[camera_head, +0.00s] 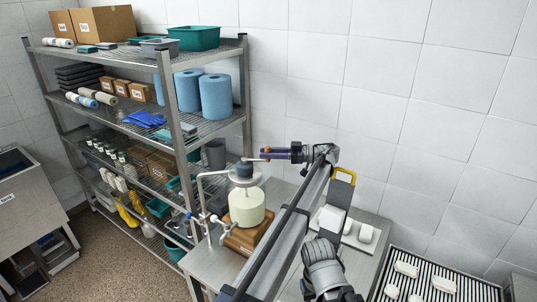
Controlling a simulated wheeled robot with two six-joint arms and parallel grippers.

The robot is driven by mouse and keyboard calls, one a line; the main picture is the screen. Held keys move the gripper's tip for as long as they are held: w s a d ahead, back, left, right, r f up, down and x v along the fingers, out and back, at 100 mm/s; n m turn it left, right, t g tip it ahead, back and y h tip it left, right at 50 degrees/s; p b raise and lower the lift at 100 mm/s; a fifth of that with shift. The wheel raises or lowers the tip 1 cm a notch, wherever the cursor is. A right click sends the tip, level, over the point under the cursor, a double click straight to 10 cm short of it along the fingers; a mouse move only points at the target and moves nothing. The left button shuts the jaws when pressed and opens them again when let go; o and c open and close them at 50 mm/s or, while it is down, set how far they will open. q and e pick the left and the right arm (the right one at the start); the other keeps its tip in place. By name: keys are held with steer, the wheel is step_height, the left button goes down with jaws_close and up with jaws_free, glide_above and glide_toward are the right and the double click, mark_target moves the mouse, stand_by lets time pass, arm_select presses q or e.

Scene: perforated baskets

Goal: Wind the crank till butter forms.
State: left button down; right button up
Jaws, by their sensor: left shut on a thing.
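A churn with a pale cream-coloured jar (246,206) stands on a wooden base (247,236) on the metal table. Its dark grey top (243,171) carries the crank, whose thin arm (252,159) reaches toward my gripper. My left gripper (267,153) is above and just right of the churn's top, pointing left, and is shut on the crank handle. The handle is small and mostly hidden by the fingers. The jar's contents look pale; I cannot tell their texture.
A wire shelf rack (160,130) with boxes, blue rolls and bins stands at the left. White blocks (366,233) lie on the table at right, and more lie on a striped rack (442,284). My arm crosses the table.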

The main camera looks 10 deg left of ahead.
arm_select(q)
steer(key=shift+a+g, duration=0.15)
steer(key=shift+g, duration=0.15)
steer(key=c, duration=0.7)
jaws_free()
steer(key=shift+a, duration=0.1)
steer(key=shift+o, duration=0.4)
steer(key=shift+w, duration=0.15)
